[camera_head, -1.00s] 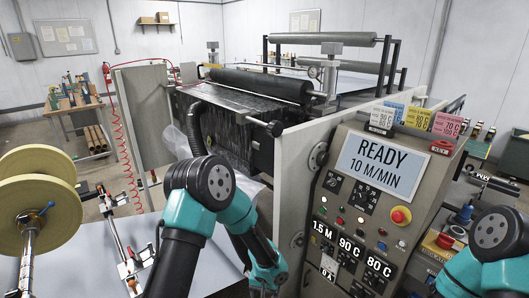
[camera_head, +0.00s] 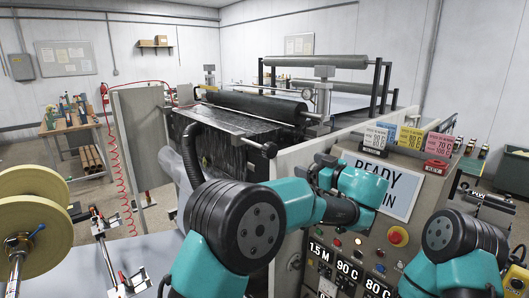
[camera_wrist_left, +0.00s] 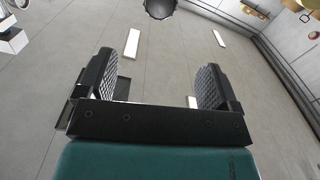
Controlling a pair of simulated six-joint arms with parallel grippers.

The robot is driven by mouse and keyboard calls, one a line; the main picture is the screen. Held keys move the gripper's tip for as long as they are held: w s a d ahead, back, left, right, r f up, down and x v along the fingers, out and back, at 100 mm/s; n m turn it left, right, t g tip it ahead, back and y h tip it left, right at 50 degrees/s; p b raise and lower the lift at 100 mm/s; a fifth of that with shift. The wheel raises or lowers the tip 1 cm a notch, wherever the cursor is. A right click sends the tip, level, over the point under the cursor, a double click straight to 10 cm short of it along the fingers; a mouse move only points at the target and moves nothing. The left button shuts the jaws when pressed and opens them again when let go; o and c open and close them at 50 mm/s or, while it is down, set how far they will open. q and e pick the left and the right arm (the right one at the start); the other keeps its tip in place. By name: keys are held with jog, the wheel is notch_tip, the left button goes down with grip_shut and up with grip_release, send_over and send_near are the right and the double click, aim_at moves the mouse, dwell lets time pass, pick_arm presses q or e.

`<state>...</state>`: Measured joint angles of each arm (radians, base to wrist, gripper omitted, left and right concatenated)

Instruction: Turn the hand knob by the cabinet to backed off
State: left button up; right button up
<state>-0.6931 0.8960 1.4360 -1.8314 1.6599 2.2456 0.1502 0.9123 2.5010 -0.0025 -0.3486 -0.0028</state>
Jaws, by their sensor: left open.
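The hand knob beside the cabinet is not clearly visible in the head view, where my left arm covers that area. A dark round knob (camera_wrist_left: 160,7) shows at the top edge of the left wrist view, partly cut off, beyond the fingers. My left gripper (camera_head: 321,165) is by the upper left corner of the cabinet front (camera_head: 411,164). In the left wrist view its fingers (camera_wrist_left: 155,88) are wide apart with nothing between them. My right arm shows at the lower right; its gripper is not seen.
The cabinet's READY display (camera_head: 402,188) is partly covered by my left arm. A red stop button (camera_head: 398,237) sits below it. Large paper rolls (camera_head: 38,235) stand at the left.

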aim_at(273, 151)
pick_arm(q)
jog(key=shift+w, duration=0.1)
jog(key=x, duration=1.7)
jog(key=shift+a+f, duration=0.2)
jog(key=c, duration=0.9)
